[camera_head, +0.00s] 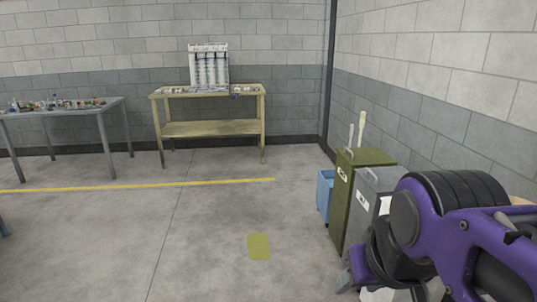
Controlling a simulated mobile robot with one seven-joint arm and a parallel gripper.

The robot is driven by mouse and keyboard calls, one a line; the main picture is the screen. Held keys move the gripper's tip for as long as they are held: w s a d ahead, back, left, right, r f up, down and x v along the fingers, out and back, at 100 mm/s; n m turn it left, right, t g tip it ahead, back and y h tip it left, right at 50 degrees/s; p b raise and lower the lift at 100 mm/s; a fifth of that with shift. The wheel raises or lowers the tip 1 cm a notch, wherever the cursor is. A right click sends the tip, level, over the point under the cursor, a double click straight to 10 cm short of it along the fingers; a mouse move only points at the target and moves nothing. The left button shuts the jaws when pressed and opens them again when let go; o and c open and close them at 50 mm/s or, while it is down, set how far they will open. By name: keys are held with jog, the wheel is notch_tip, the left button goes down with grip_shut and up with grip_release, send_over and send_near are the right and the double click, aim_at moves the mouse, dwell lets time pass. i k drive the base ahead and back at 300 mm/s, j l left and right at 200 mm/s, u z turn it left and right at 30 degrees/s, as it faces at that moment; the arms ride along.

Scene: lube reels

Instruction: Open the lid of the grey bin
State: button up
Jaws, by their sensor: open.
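The grey bin (359,222) stands at the right, next to the green bin. It is tall and narrow, with a white label on its front. Its grey lid (382,178) looks shut, with a small handle at the front edge. My purple arm covers the bin's right side and lower part. My gripper (346,279) is at the lower right, low in front of the bin and well below the lid. It is open, and only part of it shows. I see nothing held in it.
A green bin (345,195) stands just behind the grey one, with a blue bin (324,192) beyond it. A yellow workbench (210,128) and a grey table (60,116) stand farther back. The floor to the left is clear, with a yellow line and patch.

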aim_at(381, 180)
jog(key=i, duration=2.4)
